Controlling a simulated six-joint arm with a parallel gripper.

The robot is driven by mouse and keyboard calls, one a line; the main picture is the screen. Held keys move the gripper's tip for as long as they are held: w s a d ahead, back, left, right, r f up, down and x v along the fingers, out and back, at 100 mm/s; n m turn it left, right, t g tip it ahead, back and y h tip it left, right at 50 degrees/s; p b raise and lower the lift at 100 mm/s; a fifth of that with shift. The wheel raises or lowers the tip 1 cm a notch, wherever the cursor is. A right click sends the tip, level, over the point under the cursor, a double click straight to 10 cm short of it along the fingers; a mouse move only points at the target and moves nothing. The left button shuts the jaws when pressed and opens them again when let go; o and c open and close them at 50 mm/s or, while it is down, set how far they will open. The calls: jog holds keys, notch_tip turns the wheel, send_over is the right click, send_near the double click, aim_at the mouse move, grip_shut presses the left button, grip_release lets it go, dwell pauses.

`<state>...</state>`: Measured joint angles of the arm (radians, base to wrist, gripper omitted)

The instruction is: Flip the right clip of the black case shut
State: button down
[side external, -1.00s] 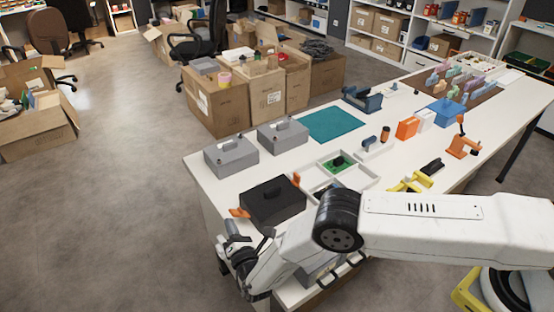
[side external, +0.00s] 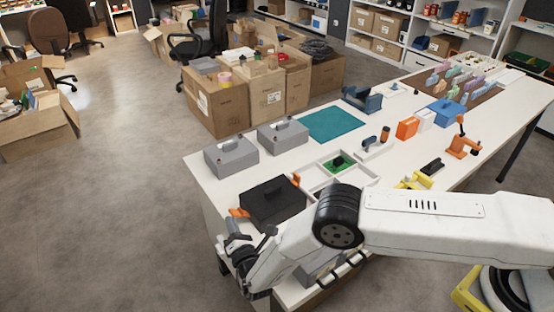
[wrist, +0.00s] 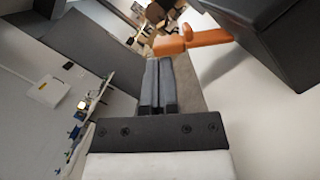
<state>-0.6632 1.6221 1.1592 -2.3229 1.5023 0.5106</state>
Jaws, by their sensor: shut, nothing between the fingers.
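The black case (side external: 272,203) lies closed on the white table near its left end. One orange clip (side external: 239,212) juts out from its left side in the side view, and another orange clip (side external: 296,179) stands up at its far right. My gripper (side external: 233,224) is shut and empty, close to the left-hand clip. In the wrist view the shut fingers (wrist: 159,68) point towards an orange clip (wrist: 195,40), which sticks out from the dark case (wrist: 285,40). The fingertips are just beside its free end; I cannot tell whether they touch.
Two grey cases (side external: 231,156) (side external: 283,136) stand behind the black case. A white divided tray (side external: 318,178) with a green insert lies to its right. My arm hides part of the table's front. Floor is open left of the table (side external: 205,195).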

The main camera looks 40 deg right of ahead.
jog(key=shift+d+r+m, duration=0.1)
jog(key=shift+r+m, duration=0.15)
jog(key=shift+m, duration=0.35)
jog(key=m, duration=0.1)
jog(key=d+r+m+h, duration=0.1)
jog(key=m, duration=0.1)
jog(key=shift+r+g, duration=0.25)
jog(key=shift+g, duration=0.15)
jog(key=shift+d+r, duration=0.5)
jog(key=shift+d+r+m, duration=0.25)
jog(key=shift+d+m, duration=0.1)
jog(key=shift+m, duration=0.35)
jog(key=shift+a, duration=0.1)
jog(key=shift+a, duration=1.75)
send_near(238, 213)
jog(key=shift+s+a+r, duration=0.3)
jog(key=shift+a+r, duration=0.3)
jog(key=shift+a, duration=0.1)
jog(key=shift+s+a+r, duration=0.3)
jog(key=shift+a+r, duration=0.3)
jog(key=shift+a, duration=0.1)
jog(key=shift+s+a+r, duration=0.3)
jog(key=shift+a+r, duration=0.3)
jog(key=shift+a, duration=0.1)
